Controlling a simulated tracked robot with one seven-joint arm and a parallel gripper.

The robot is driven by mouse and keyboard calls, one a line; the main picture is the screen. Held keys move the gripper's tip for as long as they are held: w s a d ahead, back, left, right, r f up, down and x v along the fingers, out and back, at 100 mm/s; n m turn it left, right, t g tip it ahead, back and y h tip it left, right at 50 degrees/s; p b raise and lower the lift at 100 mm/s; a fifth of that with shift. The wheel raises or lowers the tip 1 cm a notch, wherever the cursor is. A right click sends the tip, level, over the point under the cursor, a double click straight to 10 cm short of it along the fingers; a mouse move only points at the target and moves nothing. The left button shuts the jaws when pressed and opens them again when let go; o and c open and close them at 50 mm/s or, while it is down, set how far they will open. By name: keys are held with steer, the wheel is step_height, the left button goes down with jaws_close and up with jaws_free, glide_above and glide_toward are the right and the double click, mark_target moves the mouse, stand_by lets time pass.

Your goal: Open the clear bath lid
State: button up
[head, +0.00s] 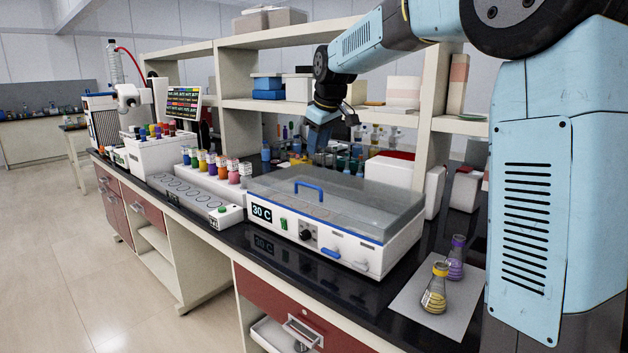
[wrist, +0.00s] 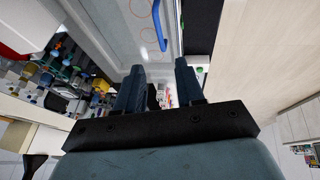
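The water bath (head: 315,235) is a white box with a "30 C" display on the black bench. Its clear lid (head: 365,210) lies flat and shut on top, with a blue handle (head: 309,187) near the front left of the lid. In the wrist view the lid (wrist: 115,30) is at the top, with part of the blue handle (wrist: 150,35) at the upper edge. My gripper (head: 318,142) is above the far side of the bath, apart from the handle. In the wrist view my gripper (wrist: 160,72) has its two fingers apart with nothing held between them.
Two flasks, yellow (head: 434,290) and purple (head: 456,258), stand on a grey mat (head: 410,297) right of the bath. A rack of coloured bottles (head: 217,172) stands at its left. Shelves (head: 290,104) rise behind, close to my gripper.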

mark_target(309, 186)
steer(key=x, duration=1.4)
steer(key=shift+a, duration=0.15)
steer(key=shift+r, duration=0.1)
jaws_close()
